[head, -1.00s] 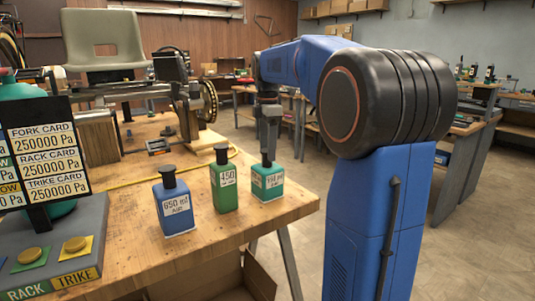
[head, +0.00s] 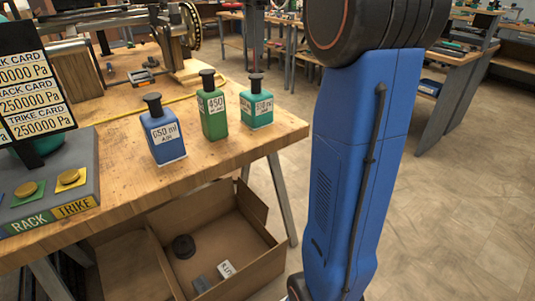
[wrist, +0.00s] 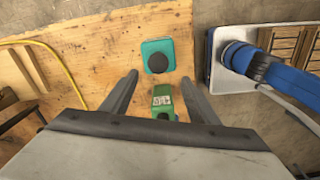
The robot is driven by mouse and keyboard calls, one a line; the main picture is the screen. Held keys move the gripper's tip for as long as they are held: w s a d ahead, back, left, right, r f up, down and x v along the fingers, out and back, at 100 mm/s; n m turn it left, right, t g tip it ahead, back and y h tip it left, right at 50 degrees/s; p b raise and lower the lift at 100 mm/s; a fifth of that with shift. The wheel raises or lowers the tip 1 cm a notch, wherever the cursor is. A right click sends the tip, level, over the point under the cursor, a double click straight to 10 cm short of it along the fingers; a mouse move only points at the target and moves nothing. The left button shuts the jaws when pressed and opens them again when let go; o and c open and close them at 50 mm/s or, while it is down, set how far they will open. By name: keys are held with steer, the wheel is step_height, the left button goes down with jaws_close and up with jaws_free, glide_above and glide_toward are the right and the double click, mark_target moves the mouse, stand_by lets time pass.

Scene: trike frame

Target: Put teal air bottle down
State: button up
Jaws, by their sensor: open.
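The teal air bottle (head: 257,112), with a dark cap and a white label, stands upright on the wooden bench near its right corner. It also shows from above in the wrist view (wrist: 156,47), with its round dark cap. My gripper (wrist: 160,79) is open, its two fingers apart and empty. In the wrist view the teal bottle lies just beyond the fingertips. The bench (head: 225,160) bears the bottle.
A green 450 bottle (head: 213,117) stands close left of the teal one, and a blue 650 ml bottle (head: 164,140) further left. A card stand with buttons (head: 50,190) is at the left. An open cardboard box (head: 225,240) sits below the bench. Bare bench lies in front of the bottles.

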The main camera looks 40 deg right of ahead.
steer(key=s+a+f+m+t, duration=0.1)
steer(key=s+a+f+m, duration=0.35)
steer(key=s, duration=0.25)
steer(key=s+a+f+m+t, duration=0.1)
steer(key=s+a+f+m, duration=0.2)
steer(key=s+a+f, duration=0.3)
steer(key=s+a+f+m+t, duration=0.1)
steer(key=s+a+f+m, duration=0.1)
steer(key=s+f, duration=0.6)
steer(key=s+a+f+m+t, duration=0.1)
steer(key=s+a+f+m, duration=0.2)
steer(key=s+f+m, duration=0.2)
steer(key=s+f, duration=0.3)
steer(key=f, duration=0.1)
steer(key=shift+s+f+t, duration=0.2)
steer(key=shift+s+t, duration=0.1)
steer(key=shift+s, duration=0.1)
steer(key=shift+m, duration=0.25)
steer(key=shift+c, duration=0.3)
stand_by(1.0)
